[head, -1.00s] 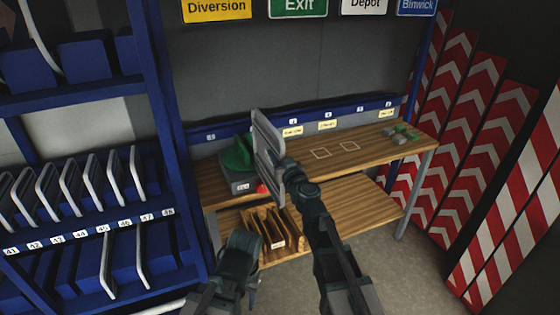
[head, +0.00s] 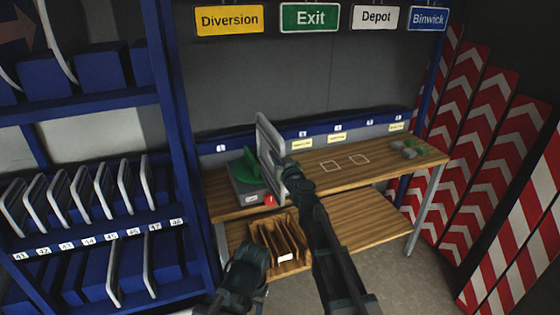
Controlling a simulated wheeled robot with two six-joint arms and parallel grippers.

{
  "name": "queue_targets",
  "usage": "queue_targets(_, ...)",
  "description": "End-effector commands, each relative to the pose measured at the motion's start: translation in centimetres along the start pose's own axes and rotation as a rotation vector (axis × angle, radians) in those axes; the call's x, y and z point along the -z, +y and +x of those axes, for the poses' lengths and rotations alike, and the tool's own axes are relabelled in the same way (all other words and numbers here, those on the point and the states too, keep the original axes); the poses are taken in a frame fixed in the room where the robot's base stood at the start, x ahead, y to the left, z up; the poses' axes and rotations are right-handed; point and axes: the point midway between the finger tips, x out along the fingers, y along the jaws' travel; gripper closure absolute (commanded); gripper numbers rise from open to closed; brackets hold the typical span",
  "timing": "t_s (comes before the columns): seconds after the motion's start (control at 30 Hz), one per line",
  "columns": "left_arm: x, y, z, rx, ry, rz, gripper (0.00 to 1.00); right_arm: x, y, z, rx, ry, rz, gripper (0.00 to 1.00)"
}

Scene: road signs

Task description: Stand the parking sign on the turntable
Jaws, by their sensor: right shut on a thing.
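My right gripper (head: 284,172) is shut on a grey-backed sign (head: 266,142), held upright and seen nearly edge-on above the bench. Its face is turned away, so I cannot read whether it is the parking sign. The turntable (head: 247,168) has a green top on a grey box, with a red knob at its front, at the left end of the bench. The held sign hides its right part; I cannot tell whether they touch. My left arm's dark end (head: 246,272) is low in the picture, in front of the bench, its fingers not clear.
The wooden bench (head: 385,165) has two white outlined squares and small grey and green blocks at right. A slotted wooden rack (head: 262,232) is on the lower shelf. A blue shelf of signs (head: 90,236) stands left; red-and-white chevron boards (head: 490,130) lean right.

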Motion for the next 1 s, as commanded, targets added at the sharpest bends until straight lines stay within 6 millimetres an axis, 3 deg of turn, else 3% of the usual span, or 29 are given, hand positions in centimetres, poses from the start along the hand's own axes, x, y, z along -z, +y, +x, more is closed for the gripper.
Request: queue_targets(1.0, 0.0, 0.0, 0.0, 0.0, 0.0, 0.0, 0.51, -0.1, -0.1, 10.4, 0.001, 0.002, 0.001, 1.0)
